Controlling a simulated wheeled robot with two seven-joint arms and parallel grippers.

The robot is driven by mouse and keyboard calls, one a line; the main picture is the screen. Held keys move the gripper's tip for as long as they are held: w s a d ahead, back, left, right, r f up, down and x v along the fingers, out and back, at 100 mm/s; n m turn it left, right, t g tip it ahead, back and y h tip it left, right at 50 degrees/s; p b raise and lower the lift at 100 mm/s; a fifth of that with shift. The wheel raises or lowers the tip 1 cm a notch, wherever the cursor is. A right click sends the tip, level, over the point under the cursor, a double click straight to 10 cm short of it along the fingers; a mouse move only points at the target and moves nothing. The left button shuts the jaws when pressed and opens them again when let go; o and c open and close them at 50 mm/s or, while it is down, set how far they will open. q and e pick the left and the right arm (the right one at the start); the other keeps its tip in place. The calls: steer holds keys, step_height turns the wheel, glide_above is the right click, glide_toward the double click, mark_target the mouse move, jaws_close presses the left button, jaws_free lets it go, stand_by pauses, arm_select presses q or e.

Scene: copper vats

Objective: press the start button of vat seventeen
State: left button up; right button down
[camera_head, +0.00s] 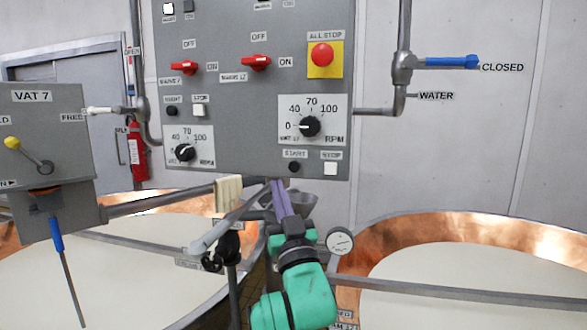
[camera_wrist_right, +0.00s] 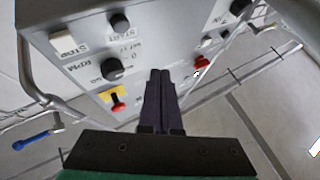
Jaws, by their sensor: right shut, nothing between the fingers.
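The grey control panel (camera_head: 235,130) fills the upper middle of the head view. Its right-hand controls carry a label that seems to read vat 17. There the black start button (camera_head: 294,167) sits below the RPM dial (camera_head: 310,126), left of the white stop button (camera_head: 330,168). My right gripper (camera_head: 277,184) is shut and empty, its purple fingers pointing up just below and left of this start button, with no contact visible. In the right wrist view the panel is upside down; the start button (camera_wrist_right: 119,22) lies beyond and left of the fingertips (camera_wrist_right: 160,74). My left gripper is out of view.
A red all-stop button (camera_head: 321,55) on yellow and a red mains switch (camera_head: 256,63) are above. Another start button (camera_head: 171,111) is farther left. A pale block (camera_head: 228,195) and a gauge (camera_head: 340,241) flank my right gripper. Copper-rimmed vats (camera_head: 430,232) stand below.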

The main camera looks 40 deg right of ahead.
mark_target(294, 167)
steer(key=shift+s+r+h, duration=0.25)
steer(key=shift+r+h, duration=0.05)
steer(key=shift+r, duration=0.25)
steer(key=shift+d, duration=0.1)
steer(key=w+d, duration=0.1)
steer(key=d, duration=0.1)
steer(key=w+d+p, duration=0.1)
steer(key=w+d, duration=0.3)
steer(key=d, duration=0.1)
steer(key=shift+d, duration=0.1)
stand_by(1.7)
steer(key=shift+w+d, duration=0.3)
steer(key=shift+d, duration=0.05)
